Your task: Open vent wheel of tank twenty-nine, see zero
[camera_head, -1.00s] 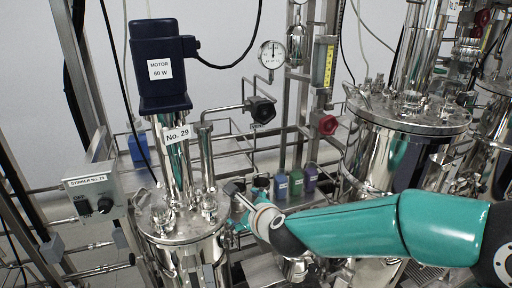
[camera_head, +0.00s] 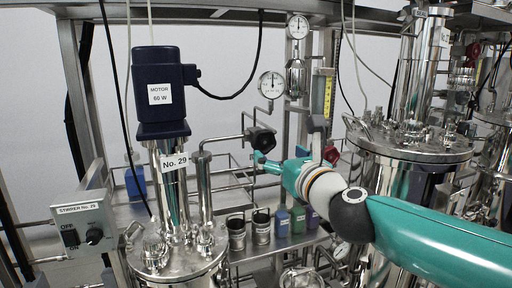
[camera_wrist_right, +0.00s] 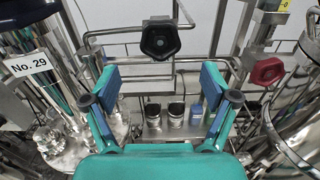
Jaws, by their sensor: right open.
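Tank twenty-nine (camera_head: 178,262) stands at left in the head view, with a "No. 29" label (camera_head: 174,162) under its dark blue motor (camera_head: 160,85). A black hand wheel (camera_head: 262,138) sits on the pipe to its right; it also shows at the top of the right wrist view (camera_wrist_right: 160,40). A round gauge (camera_head: 271,85) is above that wheel; its reading is too small to tell. My right gripper (camera_head: 262,162) is just below the black wheel in the head view. In the wrist view the gripper (camera_wrist_right: 160,72) is open and empty, apart from the wheel. My left gripper is not in view.
A red wheel (camera_wrist_right: 266,71) is right of my right gripper, partly hidden by my arm in the head view. Another gauge (camera_head: 298,26) is higher up. Steel cups (camera_head: 261,228) and colored bottles (camera_head: 298,219) stand below. A second tank (camera_head: 415,143) is at right.

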